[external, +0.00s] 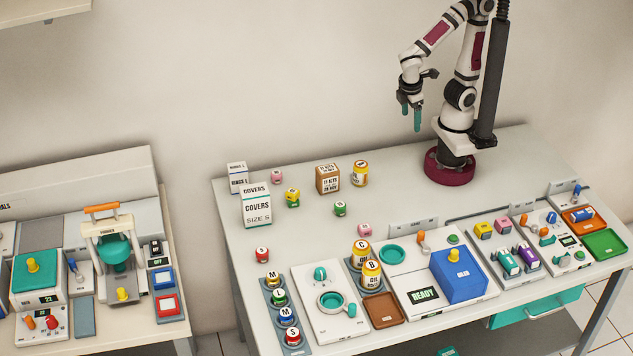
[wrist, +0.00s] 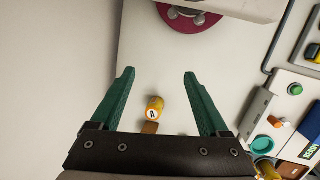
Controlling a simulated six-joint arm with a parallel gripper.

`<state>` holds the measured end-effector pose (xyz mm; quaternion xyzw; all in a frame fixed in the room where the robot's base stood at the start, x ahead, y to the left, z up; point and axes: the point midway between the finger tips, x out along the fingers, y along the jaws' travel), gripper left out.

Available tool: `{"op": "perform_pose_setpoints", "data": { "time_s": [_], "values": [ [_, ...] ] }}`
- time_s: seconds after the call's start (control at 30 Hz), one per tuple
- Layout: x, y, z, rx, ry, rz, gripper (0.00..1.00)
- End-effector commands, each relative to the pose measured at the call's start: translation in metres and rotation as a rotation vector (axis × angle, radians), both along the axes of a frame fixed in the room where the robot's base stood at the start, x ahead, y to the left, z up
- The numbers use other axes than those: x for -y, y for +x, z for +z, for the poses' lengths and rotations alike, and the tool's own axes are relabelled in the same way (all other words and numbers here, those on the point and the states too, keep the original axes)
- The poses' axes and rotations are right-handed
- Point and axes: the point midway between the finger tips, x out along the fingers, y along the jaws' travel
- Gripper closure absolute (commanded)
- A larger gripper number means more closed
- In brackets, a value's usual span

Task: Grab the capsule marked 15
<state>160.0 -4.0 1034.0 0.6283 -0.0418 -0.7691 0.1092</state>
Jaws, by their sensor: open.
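I cannot read a 15 on anything in either view, so I cannot tell which object is the capsule. Small candidates in the external view are a teal-and-white piece (external: 505,263) and a purple-and-white piece (external: 527,257), side by side on a white unit at the right. My gripper (external: 411,118) hangs high above the back of the table, left of my base, with its green fingers apart. In the wrist view my gripper (wrist: 160,74) is open and empty. A yellow-orange bottle marked A (wrist: 154,108) shows between and below the fingers, apart from them.
A brown box (external: 328,178) stands beside the yellow bottle at the back. Bottles C (external: 361,253) and B (external: 371,274) stand near a blue block (external: 458,274). Several small lettered jars stand at the left, near a covers box (external: 257,205).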

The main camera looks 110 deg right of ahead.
Motion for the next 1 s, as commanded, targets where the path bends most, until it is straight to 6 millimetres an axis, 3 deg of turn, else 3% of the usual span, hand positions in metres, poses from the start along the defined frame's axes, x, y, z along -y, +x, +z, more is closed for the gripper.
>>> {"op": "perform_pose_setpoints", "data": {
  "time_s": [0.1, 0.17, 0.2, 0.3, 0.4, 0.5, 0.8, 1.0],
  "values": [
    [0.002, 0.074, -0.02, -0.219, -0.331, 0.704, 0.21],
    [-0.018, 0.117, -0.033, -0.317, -0.497, 1.042, 0.21],
    [-0.038, 0.141, -0.043, -0.377, -0.602, 1.244, 0.21],
    [-0.093, 0.181, -0.07, -0.494, -0.825, 1.64, 0.21],
    [-0.133, 0.197, -0.091, -0.562, -0.967, 1.861, 0.21],
    [-0.148, 0.201, -0.105, -0.589, -1.022, 1.941, 0.21],
    [-0.147, 0.201, -0.179, -0.59, -1.023, 1.943, 0.21],
    [-0.127, 0.22, -0.189, -0.589, -1.019, 1.936, 0.21]
  ]
}}
